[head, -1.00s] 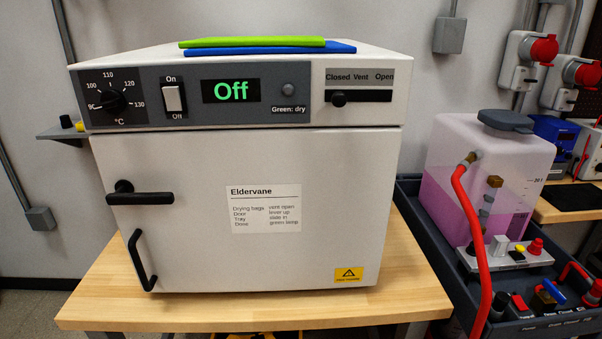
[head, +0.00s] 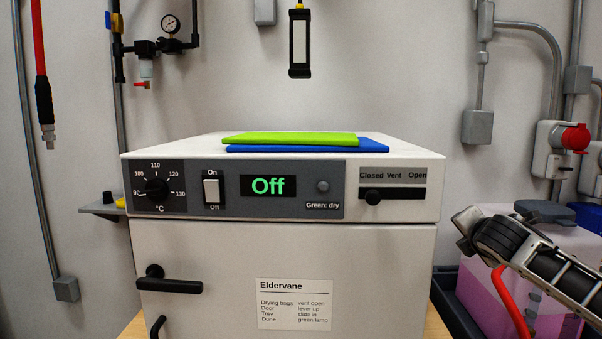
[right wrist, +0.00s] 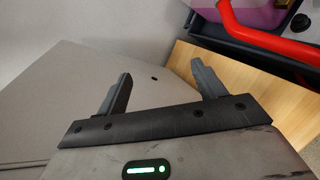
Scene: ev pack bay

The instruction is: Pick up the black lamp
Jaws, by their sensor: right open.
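The black lamp (head: 299,43), a slim upright bar with a pale front panel, hangs at the top of the head view. It is against or in front of the wall, above and behind the white oven; its top is near the picture's edge. My right arm comes in from the right in the head view, beside the oven and well below and right of the lamp. In the right wrist view my right gripper (right wrist: 161,78) is open, its two fingers apart with nothing between them. The lamp is not in that view. My left gripper is not in view.
The white oven (head: 200,244) fills the centre, with green (head: 290,138) and blue (head: 372,146) flat pieces on top. A pressure gauge (head: 170,24) and piping are left of the lamp. A red hose (head: 508,300) and pink tank are at right. The wall around the lamp is clear.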

